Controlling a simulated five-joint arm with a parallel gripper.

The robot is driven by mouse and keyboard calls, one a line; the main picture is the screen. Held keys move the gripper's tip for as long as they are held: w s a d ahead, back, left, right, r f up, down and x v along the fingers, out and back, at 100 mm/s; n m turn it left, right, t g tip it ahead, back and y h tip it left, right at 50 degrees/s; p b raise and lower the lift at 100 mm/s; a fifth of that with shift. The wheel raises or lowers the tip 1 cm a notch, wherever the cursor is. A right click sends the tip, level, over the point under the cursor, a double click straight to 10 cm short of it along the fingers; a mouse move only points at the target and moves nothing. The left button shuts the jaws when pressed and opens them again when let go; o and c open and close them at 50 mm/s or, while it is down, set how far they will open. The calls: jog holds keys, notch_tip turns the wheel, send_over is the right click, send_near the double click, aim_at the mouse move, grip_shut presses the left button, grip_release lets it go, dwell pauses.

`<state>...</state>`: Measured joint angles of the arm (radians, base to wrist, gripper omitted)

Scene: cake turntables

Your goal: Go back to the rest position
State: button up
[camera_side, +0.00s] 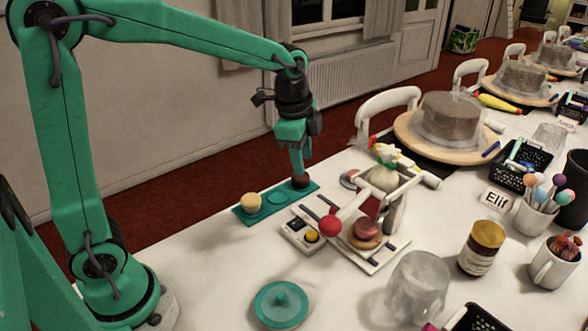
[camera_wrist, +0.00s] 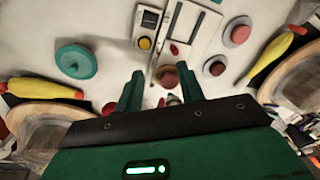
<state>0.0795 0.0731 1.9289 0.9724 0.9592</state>
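My gripper (camera_side: 298,170) points down at the far end of the teal tray (camera_side: 240,215). A small dark brown round piece (camera_side: 301,182) is right under its fingertips; I cannot tell in the side view whether they touch it. In the wrist view my two green fingers (camera_wrist: 161,80) stand apart. A brown round piece (camera_wrist: 168,76) shows in the gap, with room at its sides. A cream-coloured round piece (camera_side: 251,203) sits at the near end of the tray, and an empty recess lies between.
A white press with a red knob (camera_side: 331,225) stands to the right, beside a small box with a yellow button (camera_side: 312,237). A teal knobbed disc (camera_side: 281,303) lies in front. A clear upturned cup (camera_side: 417,287) and a jar (camera_side: 481,248) stand farther right. The table's front left is clear.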

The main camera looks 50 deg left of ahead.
jog(key=s+a+r+n+t, duration=0.1)
jog(key=s+n, duration=0.5)
jog(key=s, duration=0.3)
jog(key=s+a+r+n+t, duration=0.2)
jog(key=s+n, duration=0.4)
jog(key=s, duration=0.3)
jog(key=shift+s+r+t, duration=0.15)
jog(key=shift+r+t, duration=0.15)
